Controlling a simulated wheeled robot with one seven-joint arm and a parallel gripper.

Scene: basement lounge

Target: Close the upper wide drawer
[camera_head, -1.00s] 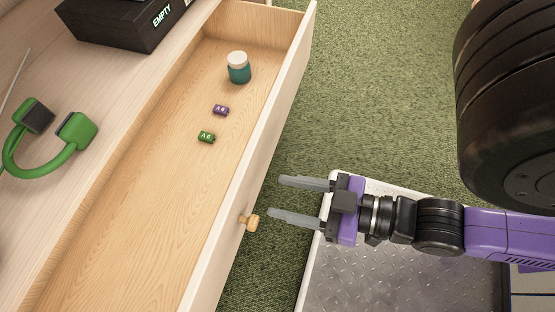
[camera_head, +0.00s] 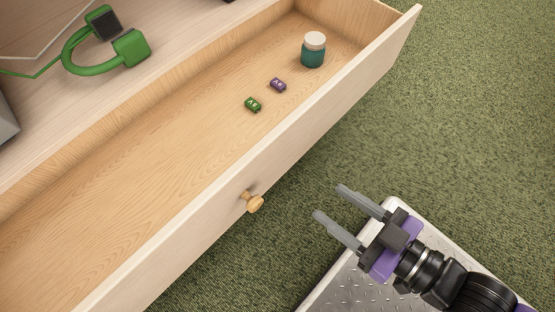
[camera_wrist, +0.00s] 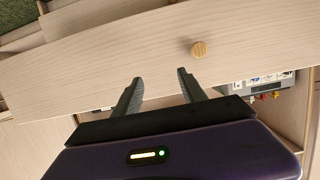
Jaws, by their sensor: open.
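The wide drawer (camera_head: 225,206) is pulled out of a pale wood cabinet, and its interior is open to view. A round wooden knob (camera_head: 252,202) sits on its front face, and the knob also shows in the wrist view (camera_wrist: 199,48). My gripper (camera_head: 331,203) is open and empty. It is outside the drawer, to the right of the knob, with its fingers pointing toward the front panel and a gap between them. In the wrist view the open fingers (camera_wrist: 160,84) point at the drawer front (camera_wrist: 120,55), with the knob up and to the right.
Green headphones (camera_head: 104,45) lie on the cabinet top. Green carpet (camera_head: 465,130) is clear to the right.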

